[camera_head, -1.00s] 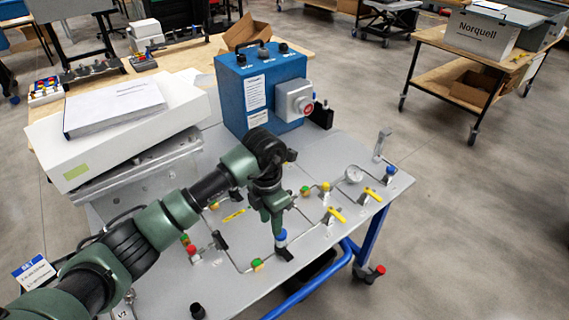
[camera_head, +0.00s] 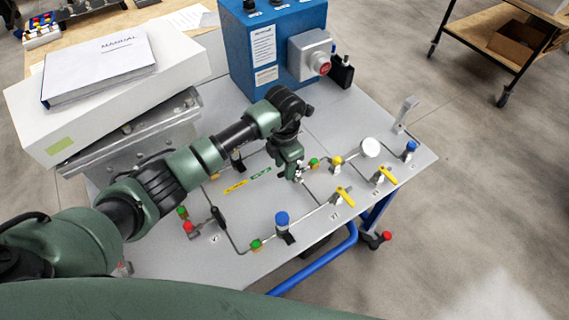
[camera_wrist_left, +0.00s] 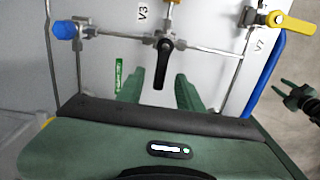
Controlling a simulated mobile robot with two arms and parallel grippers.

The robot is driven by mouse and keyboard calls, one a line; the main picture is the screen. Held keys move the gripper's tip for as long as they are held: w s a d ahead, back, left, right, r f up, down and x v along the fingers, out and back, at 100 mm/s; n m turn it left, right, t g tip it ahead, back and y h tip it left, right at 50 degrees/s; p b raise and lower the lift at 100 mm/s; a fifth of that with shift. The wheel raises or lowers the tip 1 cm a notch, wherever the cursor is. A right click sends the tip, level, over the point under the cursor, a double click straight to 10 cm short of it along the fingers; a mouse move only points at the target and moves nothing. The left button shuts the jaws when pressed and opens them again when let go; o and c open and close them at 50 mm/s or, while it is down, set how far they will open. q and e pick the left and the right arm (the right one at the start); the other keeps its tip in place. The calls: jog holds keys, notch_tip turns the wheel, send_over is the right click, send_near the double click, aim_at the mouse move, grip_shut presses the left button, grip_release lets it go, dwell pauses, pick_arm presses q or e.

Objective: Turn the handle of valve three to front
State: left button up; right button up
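My left gripper (camera_head: 296,174) is low over the grey valve panel (camera_head: 330,255), beside a pipe junction. In the left wrist view the open left gripper (camera_wrist_left: 159,72) has one finger on each side of the black handle (camera_wrist_left: 161,66) of valve three. The handle extends from its silver fitting down the picture, toward my palm, with gaps to both fingers. The label V3 (camera_wrist_left: 141,14) is printed beside it. In the head view my gripper largely hides this handle. A dark green gripper at the wrist view's right edge (camera_wrist_left: 291,91), apparently my right one, has its prongs apart.
A blue-capped valve (camera_head: 282,219) stands in front of my left gripper. Yellow-handled valves (camera_head: 343,195) and a round gauge (camera_head: 370,147) are to its right. A blue box with a red knob (camera_head: 275,50) stands behind. A white box with a manual (camera_head: 98,66) is at left.

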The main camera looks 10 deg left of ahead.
pick_arm(q)
jog(key=shift+f, duration=0.4)
jog(key=shift+c, duration=1.2)
grip_shut()
pick_arm(e)
jog(key=shift+w+r, duration=0.1)
jog(key=shift+w, duration=0.45)
